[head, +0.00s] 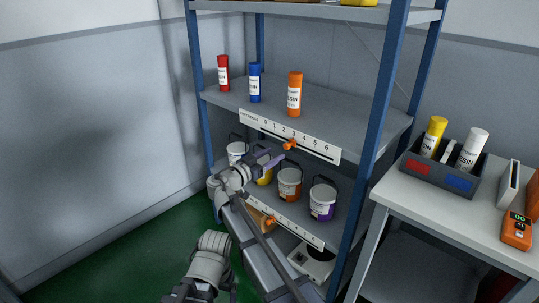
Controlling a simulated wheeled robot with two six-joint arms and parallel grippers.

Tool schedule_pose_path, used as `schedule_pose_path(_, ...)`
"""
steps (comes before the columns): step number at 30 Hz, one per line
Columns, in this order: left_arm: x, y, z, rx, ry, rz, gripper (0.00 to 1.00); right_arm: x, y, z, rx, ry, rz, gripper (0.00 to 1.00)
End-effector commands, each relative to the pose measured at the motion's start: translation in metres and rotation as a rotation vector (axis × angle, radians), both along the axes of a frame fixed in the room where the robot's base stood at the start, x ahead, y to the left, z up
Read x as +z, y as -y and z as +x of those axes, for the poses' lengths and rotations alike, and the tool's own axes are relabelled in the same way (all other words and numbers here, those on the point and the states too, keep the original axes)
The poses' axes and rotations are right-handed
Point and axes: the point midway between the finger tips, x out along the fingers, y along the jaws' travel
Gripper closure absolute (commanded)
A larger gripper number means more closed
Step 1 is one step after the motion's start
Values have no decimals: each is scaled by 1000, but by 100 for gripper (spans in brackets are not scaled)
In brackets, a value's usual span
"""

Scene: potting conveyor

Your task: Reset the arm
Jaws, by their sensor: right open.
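My right gripper (268,160) is in front of the blue-framed rack, just below the upper numbered shelf edge. Its purple-grey fingers are apart and nothing shows between them. It overlaps the yellow bucket (265,179) in the picture; I cannot tell whether they touch. Its arm comes up from the lower middle of the picture. A grey link of my other arm shows at the bottom left of centre, but no left gripper fingers can be seen.
On the rack's upper shelf (340,108) stand red (223,73), blue (254,82) and orange (295,94) cartridges. Below are white (236,151), orange-banded (290,184) and purple-banded (323,201) buckets. A table at right holds a dark tray (437,180). Green floor lies open at left.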

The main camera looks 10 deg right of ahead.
Motion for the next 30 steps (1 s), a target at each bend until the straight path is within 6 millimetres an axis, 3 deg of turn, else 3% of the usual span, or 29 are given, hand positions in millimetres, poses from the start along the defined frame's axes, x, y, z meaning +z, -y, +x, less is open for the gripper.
schedule_pose_path(8, 0, 0, 0, 0, 0, 0, 9, -1, 2, -1, -3, -6, 2, 39)
schedule_pose_path(11, 0, 0, 0, 0, 0, 0, 9, -13, 16, -12, -25, -70, 24, 39)
schedule_pose_path(16, 0, 0, 0, 0, 0, 0, 9, -75, 65, -68, -79, -405, 145, 39)
schedule_pose_path(20, 0, 0, 0, 0, 0, 0, 9, -132, 86, -124, -32, -731, 286, 39)
schedule_pose_path(24, 0, 0, 0, 0, 0, 0, 9, -178, 83, -182, 119, -1026, 436, 39)
schedule_pose_path(30, 0, 0, 0, 0, 0, 0, 9, -209, 59, -237, 387, -1262, 580, 39)
